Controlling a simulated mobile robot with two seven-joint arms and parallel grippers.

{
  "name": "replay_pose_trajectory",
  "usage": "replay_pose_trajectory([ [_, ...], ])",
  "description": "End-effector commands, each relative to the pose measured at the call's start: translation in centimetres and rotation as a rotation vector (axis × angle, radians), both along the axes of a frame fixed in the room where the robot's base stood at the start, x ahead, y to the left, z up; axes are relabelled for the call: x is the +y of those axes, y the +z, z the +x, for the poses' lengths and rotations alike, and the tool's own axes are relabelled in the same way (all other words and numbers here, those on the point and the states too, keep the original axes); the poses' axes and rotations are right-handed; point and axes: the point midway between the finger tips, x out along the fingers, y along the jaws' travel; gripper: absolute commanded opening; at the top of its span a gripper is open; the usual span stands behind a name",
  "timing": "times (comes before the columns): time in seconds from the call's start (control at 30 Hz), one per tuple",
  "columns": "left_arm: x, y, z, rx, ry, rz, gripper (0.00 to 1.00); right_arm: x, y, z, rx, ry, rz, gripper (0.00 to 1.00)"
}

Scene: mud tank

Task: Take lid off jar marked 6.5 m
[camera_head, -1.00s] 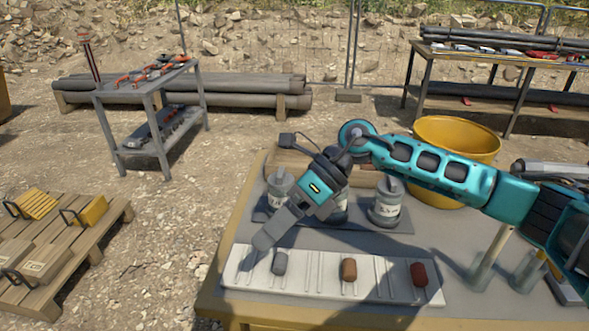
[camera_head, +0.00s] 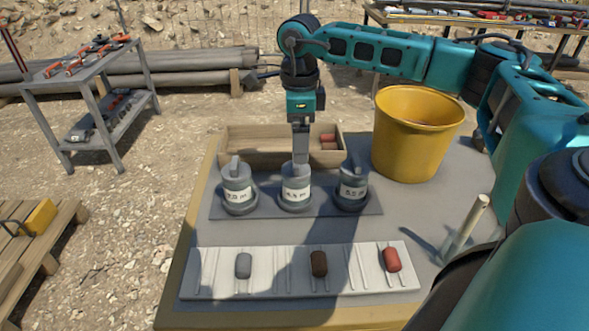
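Three grey lidded jars stand in a row on a dark mat (camera_head: 222,206). The middle jar (camera_head: 295,198) has a small label that seems to read 6.5 m. The left jar (camera_head: 239,194) seems to read 7.0 m and the right jar (camera_head: 351,190) 5.5 m. The outer jars have lids with upright knobs. My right gripper (camera_head: 300,161) points straight down at the top of the middle jar and hides its knob. Its fingers overlap from this side, so I cannot tell their gap or grip. The middle lid appears seated on its jar. My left gripper is out of view.
A pale slotted tray (camera_head: 212,286) with grey, brown and red lumps lies in front. A wooden box (camera_head: 240,150) stands behind the jars. A yellow bucket (camera_head: 408,145) is at the back right, and a pale upright rod (camera_head: 468,222) stands at the right.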

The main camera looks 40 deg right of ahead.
Motion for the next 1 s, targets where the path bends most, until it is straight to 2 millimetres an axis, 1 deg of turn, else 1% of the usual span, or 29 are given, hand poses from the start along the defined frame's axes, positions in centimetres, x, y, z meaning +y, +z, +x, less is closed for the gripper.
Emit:
replay_pose_trajectory([
  [0.03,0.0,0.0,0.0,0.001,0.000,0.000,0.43,0.0,-0.6,0.0,0.001,0.000,0.000,0.97],
  [0.23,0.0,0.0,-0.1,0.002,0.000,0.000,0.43,0.1,-2.0,0.1,0.002,0.000,0.001,0.97],
  [0.5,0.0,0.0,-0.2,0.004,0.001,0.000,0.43,0.3,-5.8,0.4,0.001,-0.001,0.001,0.97],
  [0.6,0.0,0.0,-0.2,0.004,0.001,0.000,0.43,0.3,-6.4,0.4,-0.001,-0.001,0.002,0.97],
  [0.8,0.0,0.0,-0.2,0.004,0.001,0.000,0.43,0.4,-6.5,0.4,-0.001,-0.001,0.002,0.97],
  [0.87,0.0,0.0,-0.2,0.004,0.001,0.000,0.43,0.4,-6.5,0.4,-0.001,0.000,0.002,0.94],
  [1.0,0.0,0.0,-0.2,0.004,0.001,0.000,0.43,0.4,-6.5,0.4,-0.001,0.000,0.002,0.80],
])
